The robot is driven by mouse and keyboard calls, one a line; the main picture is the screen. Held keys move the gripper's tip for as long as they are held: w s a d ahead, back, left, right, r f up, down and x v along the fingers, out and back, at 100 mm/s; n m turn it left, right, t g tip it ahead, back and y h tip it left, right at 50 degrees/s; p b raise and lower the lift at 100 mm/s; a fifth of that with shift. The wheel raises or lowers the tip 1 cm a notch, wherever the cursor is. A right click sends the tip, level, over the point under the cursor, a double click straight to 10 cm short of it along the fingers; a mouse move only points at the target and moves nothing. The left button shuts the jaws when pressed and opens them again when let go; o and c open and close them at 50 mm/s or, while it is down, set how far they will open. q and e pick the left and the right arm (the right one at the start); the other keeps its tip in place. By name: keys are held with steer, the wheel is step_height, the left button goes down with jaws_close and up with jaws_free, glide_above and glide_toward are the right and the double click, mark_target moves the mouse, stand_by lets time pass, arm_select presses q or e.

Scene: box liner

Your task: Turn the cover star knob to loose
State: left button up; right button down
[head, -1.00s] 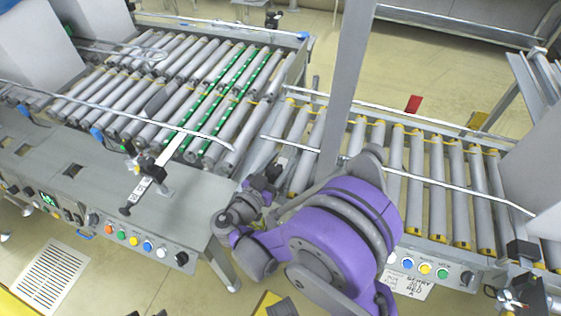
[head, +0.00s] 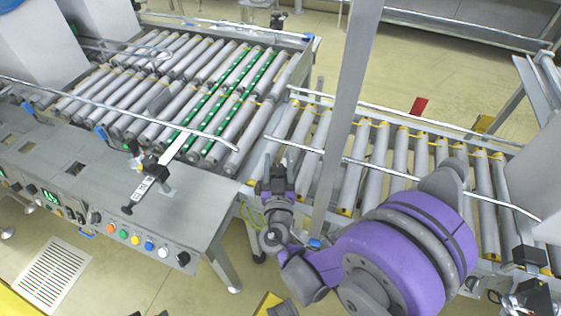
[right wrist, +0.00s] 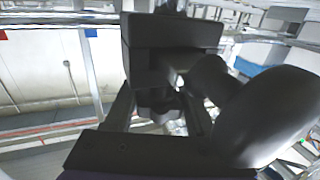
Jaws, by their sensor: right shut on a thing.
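My right gripper (head: 276,182) is at the right end of the grey roller machine, by the gap to the second conveyor. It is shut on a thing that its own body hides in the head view. In the right wrist view, the two dark fingers (right wrist: 163,108) stand on either side of a dark lobed piece (right wrist: 156,103), which looks like the star knob. A dark block sits just above it. The knob's marking and turned position cannot be read. My left gripper is not in view.
A roller bed (head: 205,95) with green strips lies left of the gripper. A black clamp with a white scale (head: 143,187) stands on the grey deck (head: 95,185). A metal post (head: 345,120) rises beside my right arm. Guide rails run along both conveyors.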

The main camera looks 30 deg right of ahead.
steer(key=shift+a+n+t+y, duration=0.25)
steer(key=shift+n+t+y, duration=0.45)
steer(key=shift+n+y, duration=0.5)
steer(key=shift+w+y, duration=0.1)
steer(key=shift+y, duration=0.4)
steer(key=shift+c, duration=1.2)
jaws_free()
steer(key=shift+a, duration=0.1)
